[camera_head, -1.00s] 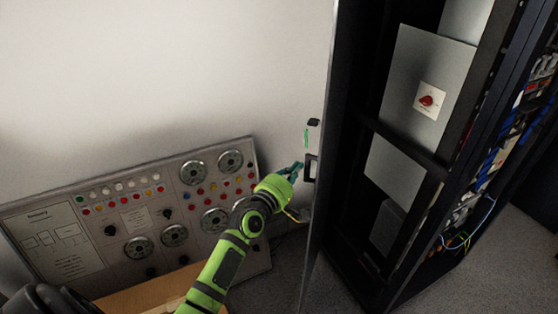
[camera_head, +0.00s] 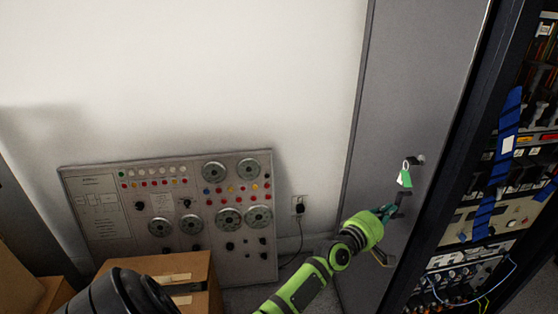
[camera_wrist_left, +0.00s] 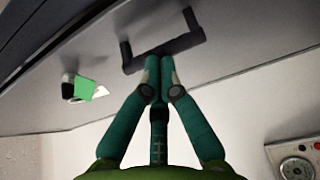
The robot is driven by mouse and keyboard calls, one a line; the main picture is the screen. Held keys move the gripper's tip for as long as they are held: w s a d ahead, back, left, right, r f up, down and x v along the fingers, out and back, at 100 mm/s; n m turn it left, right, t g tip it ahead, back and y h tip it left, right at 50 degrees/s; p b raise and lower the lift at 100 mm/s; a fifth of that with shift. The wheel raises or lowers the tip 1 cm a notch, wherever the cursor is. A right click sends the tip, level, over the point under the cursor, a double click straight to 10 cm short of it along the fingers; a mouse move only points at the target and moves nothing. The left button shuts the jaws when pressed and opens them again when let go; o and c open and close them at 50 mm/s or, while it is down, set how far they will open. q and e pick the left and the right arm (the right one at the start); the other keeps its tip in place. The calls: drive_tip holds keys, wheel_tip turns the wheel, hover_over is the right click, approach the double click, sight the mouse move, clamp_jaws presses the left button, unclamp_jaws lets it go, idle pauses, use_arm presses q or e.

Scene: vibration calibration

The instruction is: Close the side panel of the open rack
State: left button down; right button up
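The side panel (camera_head: 400,90) is a tall grey sheet on the left side of the rack (camera_head: 470,130). It stands flush or nearly flush with the rack frame; I cannot tell if a gap is left. Its dark handle (camera_head: 402,203) also shows in the left wrist view (camera_wrist_left: 185,43). My left gripper (camera_head: 386,211) is at the handle. In the left wrist view its green fingertips (camera_wrist_left: 158,68) are together against or just beside the handle bar, with nothing seen between them. My right gripper is not in view.
A key with a green tag (camera_head: 405,178) hangs on the panel above the handle. A control board (camera_head: 180,215) leans on the white wall, with cardboard boxes (camera_head: 165,280) in front. Cables and blue tape show on the rack front.

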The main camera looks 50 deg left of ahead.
use_arm(q)
drive_tip(key=shift+w+d, duration=0.9)
drive_tip(key=shift+d+r, duration=0.15)
drive_tip(key=shift+r, duration=0.1)
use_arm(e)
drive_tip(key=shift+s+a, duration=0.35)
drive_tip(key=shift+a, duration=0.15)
use_arm(q)
drive_tip(key=shift+r, duration=0.1)
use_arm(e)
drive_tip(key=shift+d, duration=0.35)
